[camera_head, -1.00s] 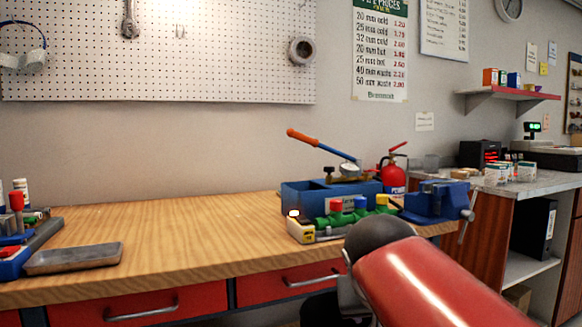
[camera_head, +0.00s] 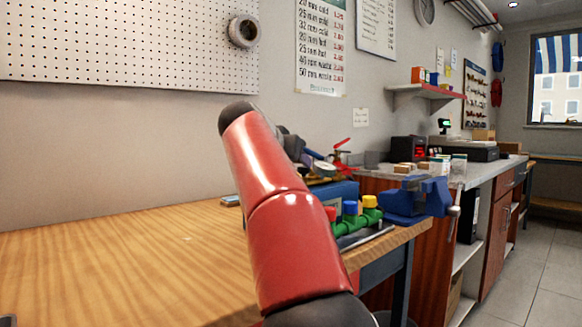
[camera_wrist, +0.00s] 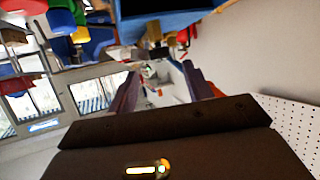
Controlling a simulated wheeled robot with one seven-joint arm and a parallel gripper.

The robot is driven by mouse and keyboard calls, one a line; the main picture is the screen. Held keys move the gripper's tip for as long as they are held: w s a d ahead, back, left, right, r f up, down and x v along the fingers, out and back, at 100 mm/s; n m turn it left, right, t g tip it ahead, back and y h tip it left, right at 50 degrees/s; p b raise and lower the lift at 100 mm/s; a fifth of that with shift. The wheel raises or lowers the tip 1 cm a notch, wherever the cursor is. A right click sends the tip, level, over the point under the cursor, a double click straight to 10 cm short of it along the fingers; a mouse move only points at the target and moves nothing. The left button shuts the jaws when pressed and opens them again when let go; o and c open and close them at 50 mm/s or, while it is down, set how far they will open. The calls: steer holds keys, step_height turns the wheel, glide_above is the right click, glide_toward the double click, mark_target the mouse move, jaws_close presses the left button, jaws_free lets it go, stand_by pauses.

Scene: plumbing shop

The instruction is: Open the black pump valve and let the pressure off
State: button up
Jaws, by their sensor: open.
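The blue test pump tank (camera_head: 340,193) stands on the workbench, partly hidden behind my red arm. A round gauge (camera_head: 324,169) shows above it. The orange lever is hidden in the head view, and I cannot make out the black valve. In the wrist view the blue tank (camera_wrist: 175,18) is at the top edge, with a brass-coloured fitting (camera_wrist: 153,31) beside it. My gripper (camera_wrist: 160,82) is open, its two dark fingers apart with nothing seen held between them. It is near the pump; contact with the valve does not show.
The green manifold (camera_head: 352,224) with red, blue and yellow caps sits in front of the pump. A blue vise (camera_head: 415,199) is at the bench corner. The left of the wooden bench (camera_head: 120,255) is clear.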

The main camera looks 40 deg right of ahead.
mark_target(302, 168)
steer(key=x, duration=0.5)
steer(key=shift+d+f, duration=0.1)
steer(key=shift+f, duration=0.05)
steer(key=c, duration=1)
